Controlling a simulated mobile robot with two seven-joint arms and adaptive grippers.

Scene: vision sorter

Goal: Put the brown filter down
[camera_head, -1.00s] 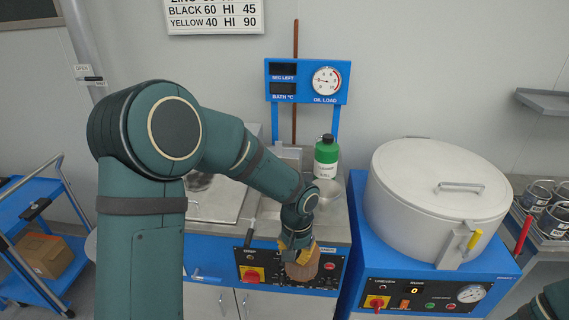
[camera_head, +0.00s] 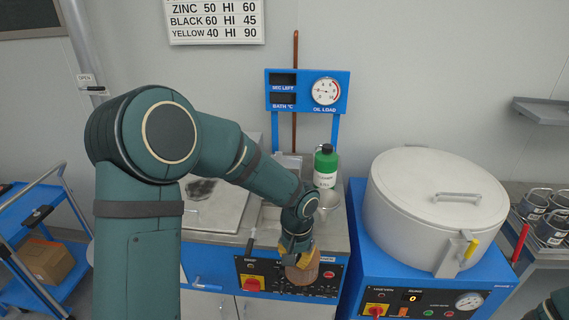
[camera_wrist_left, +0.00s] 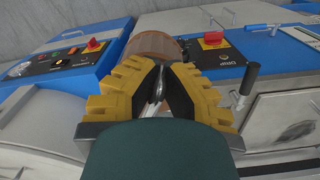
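The brown filter (camera_head: 304,273) is a rounded brown cylinder in front of the blue control panel of the middle machine. My left gripper (camera_head: 298,252) reaches down to it from above, with yellow fingers at its upper end. In the left wrist view the filter (camera_wrist_left: 154,44) lies just beyond the fingertips of the left gripper (camera_wrist_left: 160,72), which are drawn together on its near end. The exact contact is partly hidden by the fingers. My right gripper is out of view; only a bit of my right arm shows at the lower right corner.
A large lidded white drum (camera_head: 432,205) stands to the right. A blue cart (camera_head: 30,225) with a cardboard box (camera_head: 47,262) stands left.

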